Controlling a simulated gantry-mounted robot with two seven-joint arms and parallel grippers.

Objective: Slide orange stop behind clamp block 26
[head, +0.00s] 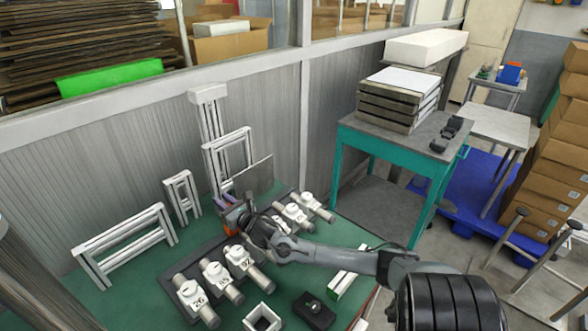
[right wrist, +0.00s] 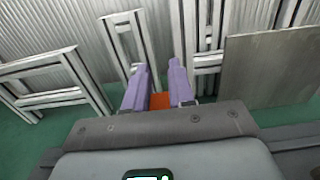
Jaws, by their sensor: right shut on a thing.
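The orange stop (right wrist: 160,101) shows in the right wrist view between the two purple fingers of my right gripper (right wrist: 159,85), which is shut on it. In the head view my right gripper (head: 222,202) is at the back edge of the dark plate, beyond the numbered clamp blocks. My left gripper is not in view.
Aluminium frames (head: 125,241) stand at the back left, and a grey panel (head: 253,177) leans behind the gripper. A square ring (head: 262,318) and a black block (head: 314,310) lie in front.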

